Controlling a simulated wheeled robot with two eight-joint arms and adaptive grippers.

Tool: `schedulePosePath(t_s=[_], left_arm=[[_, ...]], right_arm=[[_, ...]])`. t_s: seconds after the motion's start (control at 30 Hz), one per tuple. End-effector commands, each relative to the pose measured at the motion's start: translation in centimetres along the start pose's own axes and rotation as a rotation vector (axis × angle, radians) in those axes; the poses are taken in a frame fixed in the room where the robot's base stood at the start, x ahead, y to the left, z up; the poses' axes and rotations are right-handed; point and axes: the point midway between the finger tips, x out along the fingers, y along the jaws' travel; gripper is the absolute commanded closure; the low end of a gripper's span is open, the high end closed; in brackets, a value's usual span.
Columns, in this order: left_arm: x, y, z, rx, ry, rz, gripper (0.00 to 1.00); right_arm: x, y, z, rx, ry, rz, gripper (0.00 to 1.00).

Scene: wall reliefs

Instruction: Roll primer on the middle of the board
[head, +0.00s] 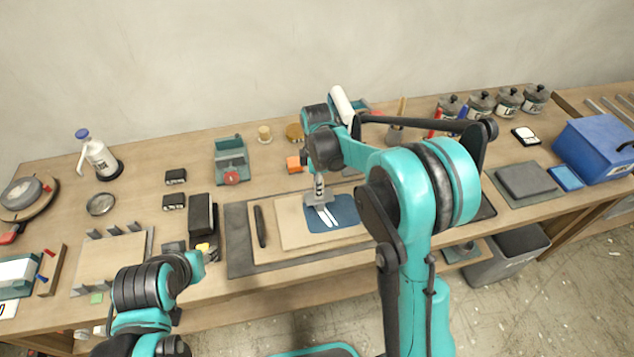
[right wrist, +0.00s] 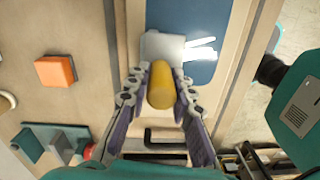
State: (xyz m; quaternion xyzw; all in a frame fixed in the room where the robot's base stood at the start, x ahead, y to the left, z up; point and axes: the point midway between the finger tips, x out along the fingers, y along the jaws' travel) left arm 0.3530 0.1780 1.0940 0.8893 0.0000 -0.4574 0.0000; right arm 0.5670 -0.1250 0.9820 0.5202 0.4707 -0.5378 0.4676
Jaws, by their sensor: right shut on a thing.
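My right gripper (right wrist: 163,98) is shut on the yellow handle of a tool (right wrist: 162,85), seen end-on in the right wrist view. The tool's flat grey head (right wrist: 160,47) is at the edge of a blue patch (right wrist: 208,20) on the pale board. White streaks (right wrist: 200,50) show on the patch beside the head; I cannot tell whether the head touches it. In the head view, my right gripper (head: 319,187) is over the board (head: 290,226), with the blue patch (head: 346,211) and streaks below it.
The board lies on a dark grey mat (head: 240,250). A dark stick (head: 260,227) lies at its left, and a black box (head: 203,214) stands further left. An orange block (head: 294,164) is behind the board. Several jars (head: 508,100) and a blue bin (head: 597,150) are at the right.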

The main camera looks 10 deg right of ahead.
Motion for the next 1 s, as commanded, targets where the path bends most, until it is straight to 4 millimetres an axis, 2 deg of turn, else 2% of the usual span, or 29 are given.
schedulePosePath(t_s=[0.13, 0.37, 0.7, 1.0], left_arm=[[0.1, 0.0, 0.1, 0.000, 0.000, 0.000, 0.60], [0.1, 0.0, 0.1, 0.000, 0.000, 0.000, 0.60], [0.2, 0.0, 0.1, 0.000, 0.000, 0.000, 0.60], [0.2, 0.0, 0.1, 0.000, 0.000, 0.000, 0.60]], right_arm=[[0.1, -1.1, 0.2, 0.000, 0.000, 0.000, 1.00], [0.1, -1.8, 0.3, 0.000, 0.000, 0.000, 1.00], [0.0, -4.5, 0.7, 0.000, 0.000, 0.000, 1.00], [0.0, -5.5, 0.8, 0.000, 0.000, 0.000, 1.00]])
